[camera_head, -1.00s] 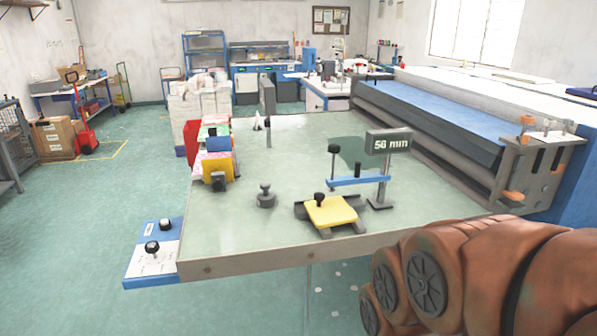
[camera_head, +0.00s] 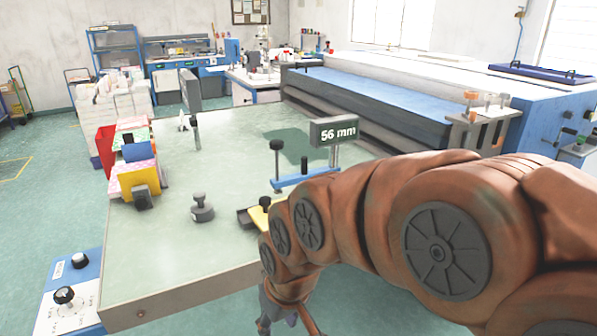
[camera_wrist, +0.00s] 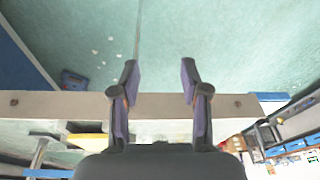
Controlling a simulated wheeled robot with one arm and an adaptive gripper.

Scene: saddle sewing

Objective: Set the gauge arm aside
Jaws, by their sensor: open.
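The gauge arm (camera_head: 306,178) is a blue bar with black knobs, set above the work table beside a post with a "56 mm" display (camera_head: 334,132).
The table's front edge (camera_head: 190,292) lies close to my gripper. A grey knobbed weight (camera_head: 202,208) and a rack of coloured pieces (camera_head: 135,175) stand on the table. A blue control panel (camera_head: 72,292) juts out at front left. A long blue-topped machine (camera_head: 380,100) stands behind.

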